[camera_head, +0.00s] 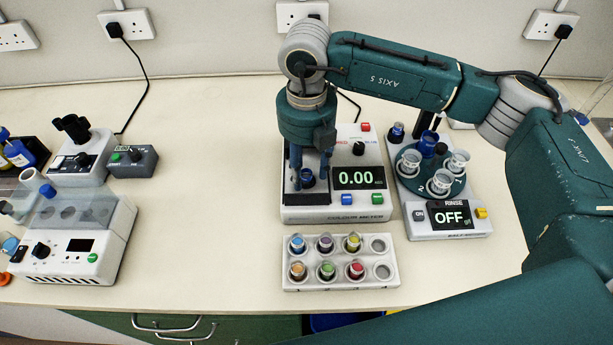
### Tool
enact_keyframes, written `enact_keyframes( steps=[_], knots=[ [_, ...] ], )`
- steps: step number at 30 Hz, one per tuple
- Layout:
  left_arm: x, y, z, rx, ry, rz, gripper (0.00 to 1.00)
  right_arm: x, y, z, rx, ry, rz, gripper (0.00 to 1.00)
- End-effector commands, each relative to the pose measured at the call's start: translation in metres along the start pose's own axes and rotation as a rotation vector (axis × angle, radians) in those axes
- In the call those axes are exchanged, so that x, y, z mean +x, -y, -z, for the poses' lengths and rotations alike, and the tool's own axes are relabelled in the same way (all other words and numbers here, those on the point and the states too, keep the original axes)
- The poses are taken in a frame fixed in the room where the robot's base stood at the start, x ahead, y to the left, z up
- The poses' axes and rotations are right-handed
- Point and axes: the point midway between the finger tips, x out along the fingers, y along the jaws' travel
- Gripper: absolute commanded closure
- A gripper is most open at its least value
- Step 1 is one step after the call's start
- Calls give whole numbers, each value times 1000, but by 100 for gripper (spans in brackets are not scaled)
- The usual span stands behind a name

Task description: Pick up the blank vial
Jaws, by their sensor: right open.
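My right gripper (310,172) points down over the left part of the colour meter (335,212). Its dark blue fingers are open. A small dark blue-capped vial (307,179) sits in the meter's dark well, low between the fingers; whether they touch it I cannot tell. No label shows that marks it as the blank. Another blue-capped vial (397,130) stands at the back left of the rinse unit. In front of the meter, a white rack (340,280) holds several vials with coloured caps, and its right column is empty. My left gripper is not in view.
The rinse unit (446,233) with white cups on a teal disc stands right of the meter and reads OFF. White instruments (75,245) and a grey box (133,162) stand at the left. Bare bench (205,200) lies between them and the meter.

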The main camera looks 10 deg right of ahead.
Motion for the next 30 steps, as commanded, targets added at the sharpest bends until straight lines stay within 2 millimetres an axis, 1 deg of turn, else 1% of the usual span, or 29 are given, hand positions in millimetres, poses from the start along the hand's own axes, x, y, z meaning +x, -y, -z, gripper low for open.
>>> enact_keyframes(
  steps=[3,5,6,8,9,10,19,23,26,29,30],
  knots=[
    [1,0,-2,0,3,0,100,0,0,0,0,0,0,59],
    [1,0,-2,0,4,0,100,0,0,0,0,0,0,69],
    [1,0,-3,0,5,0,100,0,0,0,0,0,0,77],
    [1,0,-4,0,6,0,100,0,0,0,0,0,0,89],
    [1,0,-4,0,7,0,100,0,0,0,0,0,0,97],
    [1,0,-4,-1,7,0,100,0,0,0,0,0,0,98],
    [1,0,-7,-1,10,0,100,-1,0,0,0,1,-1,99],
    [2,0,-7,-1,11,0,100,-5,-1,-1,0,2,-2,99],
    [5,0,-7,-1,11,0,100,-13,-1,-1,0,3,-3,99],
    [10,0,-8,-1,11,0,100,-27,-1,-1,-1,5,-3,99],
    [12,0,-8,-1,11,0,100,-35,-1,-1,-1,5,-3,99]
  ],
)
